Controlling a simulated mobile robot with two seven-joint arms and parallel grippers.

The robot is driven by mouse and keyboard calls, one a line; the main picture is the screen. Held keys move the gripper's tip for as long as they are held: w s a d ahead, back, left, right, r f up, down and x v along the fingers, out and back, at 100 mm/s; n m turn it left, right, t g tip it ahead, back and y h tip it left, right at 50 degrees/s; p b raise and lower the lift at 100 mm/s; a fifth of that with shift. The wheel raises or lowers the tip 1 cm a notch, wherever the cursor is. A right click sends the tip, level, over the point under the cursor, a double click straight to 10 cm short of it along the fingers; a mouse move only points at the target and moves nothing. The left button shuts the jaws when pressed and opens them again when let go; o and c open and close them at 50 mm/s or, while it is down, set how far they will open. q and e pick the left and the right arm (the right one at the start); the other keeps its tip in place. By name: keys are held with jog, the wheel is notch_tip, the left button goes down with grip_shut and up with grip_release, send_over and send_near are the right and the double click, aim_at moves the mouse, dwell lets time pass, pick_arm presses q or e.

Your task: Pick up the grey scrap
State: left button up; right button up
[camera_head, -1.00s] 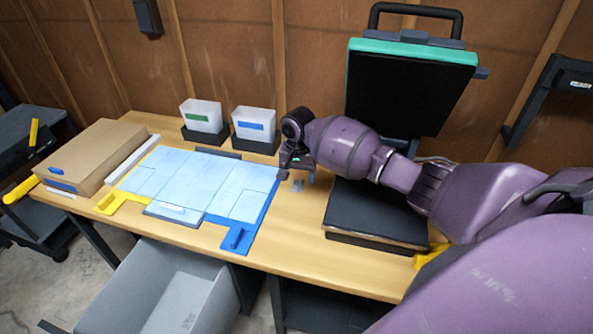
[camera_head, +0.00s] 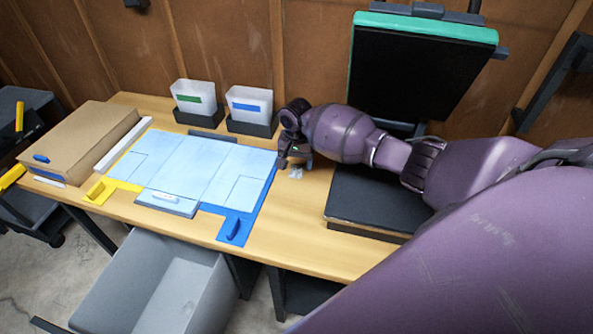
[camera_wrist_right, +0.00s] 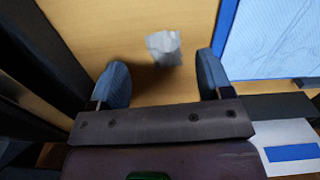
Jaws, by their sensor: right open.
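The grey scrap (camera_head: 296,173) is a small crumpled piece lying on the wooden table, between the light blue sheets and the black pad. In the right wrist view the scrap (camera_wrist_right: 163,47) lies beyond the fingertips, roughly centred between them and a little toward the right finger. My right gripper (camera_head: 295,160) is over the table just behind the scrap in the head view. In the wrist view the right gripper (camera_wrist_right: 163,75) is open, with nothing between its two blue-grey fingers. My left gripper is not in view.
Light blue sheets (camera_head: 200,165) with yellow and blue corner pieces lie left of the scrap. Two white bins (camera_head: 249,104) in black holders stand behind. A black press with a flat pad (camera_head: 372,200) stands right. A grey crate (camera_head: 150,290) is below the table's front edge.

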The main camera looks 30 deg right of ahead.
aim_at(295, 173)
notch_tip(295, 173, down, 5)
jog(key=shift+w+a+r+b, duration=0.1)
jog(key=shift+w+b, duration=0.05)
jog(key=shift+b, duration=0.2)
jog(key=c, duration=1)
